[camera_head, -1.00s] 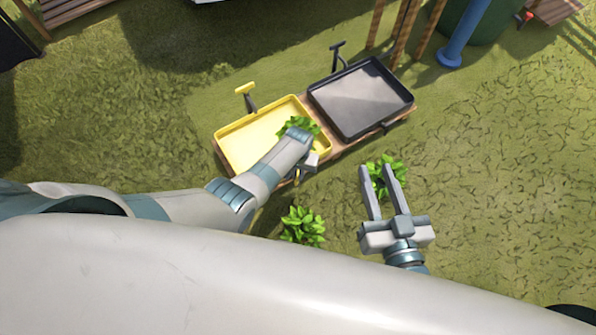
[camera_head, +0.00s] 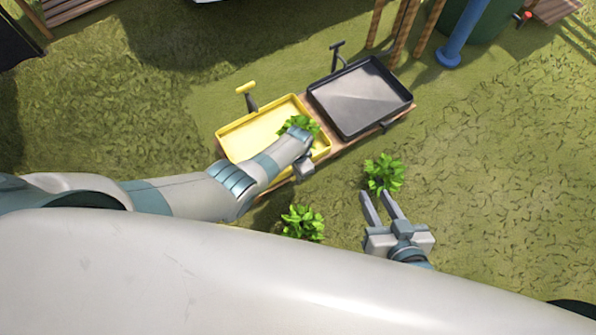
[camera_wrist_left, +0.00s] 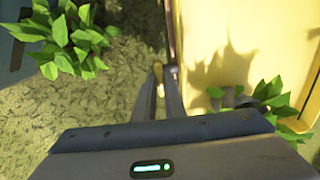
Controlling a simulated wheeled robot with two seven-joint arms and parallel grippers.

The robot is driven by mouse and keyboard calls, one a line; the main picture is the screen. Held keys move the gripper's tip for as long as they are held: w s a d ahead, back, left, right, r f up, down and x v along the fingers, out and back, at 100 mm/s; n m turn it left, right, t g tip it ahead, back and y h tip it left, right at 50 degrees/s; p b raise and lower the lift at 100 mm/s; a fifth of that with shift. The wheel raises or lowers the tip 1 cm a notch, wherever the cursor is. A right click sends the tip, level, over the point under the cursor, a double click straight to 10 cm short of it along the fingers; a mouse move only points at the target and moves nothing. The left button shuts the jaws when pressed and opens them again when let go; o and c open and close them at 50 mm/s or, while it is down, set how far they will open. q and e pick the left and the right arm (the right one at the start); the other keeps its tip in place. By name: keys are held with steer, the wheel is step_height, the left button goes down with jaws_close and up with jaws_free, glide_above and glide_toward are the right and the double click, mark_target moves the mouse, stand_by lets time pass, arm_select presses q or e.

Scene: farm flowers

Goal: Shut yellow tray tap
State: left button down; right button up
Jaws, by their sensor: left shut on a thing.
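The yellow tray (camera_head: 228,140) lies on a wooden board at the centre of the head view, and its wall (camera_wrist_left: 181,45) shows in the left wrist view. My left gripper (camera_wrist_left: 162,88) is beside the tray's outer side, its fingers close together on the small yellow tap (camera_wrist_left: 157,70). The tap is mostly hidden by the fingers, and its exact angle is unclear. In the head view my left arm and gripper body (camera_head: 303,165) cover the tray's near corner. My right gripper (camera_head: 376,199) is open and empty, just below a leafy plant.
A black tray (camera_head: 341,130) sits right of the yellow one on the same board. Green plants (camera_head: 302,223) and (camera_head: 384,172) stand on the grass in front. Another leafy plant (camera_head: 311,124) shows beside my left wrist. Open grass lies to the right.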

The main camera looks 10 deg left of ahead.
stand_by(0.4)
arm_select(q)
steer(key=c, duration=1.8)
jaws_free()
steer(key=shift+r, duration=0.15)
arm_select(e)
steer(key=shift+s+f, duration=0.1)
